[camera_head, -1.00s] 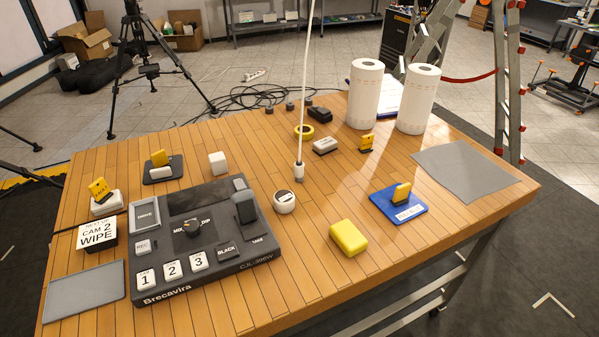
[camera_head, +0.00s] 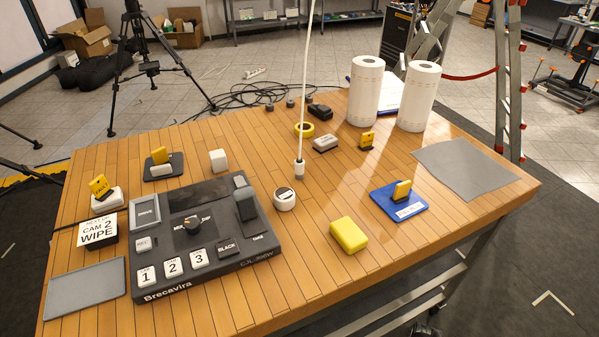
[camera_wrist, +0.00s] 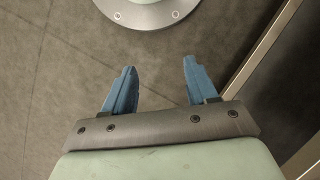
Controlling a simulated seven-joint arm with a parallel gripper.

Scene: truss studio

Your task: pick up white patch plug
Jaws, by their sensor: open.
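The white patch plug (camera_head: 299,170) hangs at the lower end of a thin white cable (camera_head: 305,85) that comes down from above the picture. It is near the middle of the wooden table, just above or touching the top; I cannot tell which. The plug is not in the wrist view, which shows grey floor beneath the fingers.
A black switcher panel (camera_head: 257,256) fills the table's front left. A yellow sponge (camera_head: 348,235) and a blue pad (camera_head: 413,208) lie to the right. Two white paper rolls (camera_head: 364,92) (camera_head: 418,97) stand behind. A grey mat (camera_head: 465,169) lies far right. Bare wood surrounds the plug's right side.

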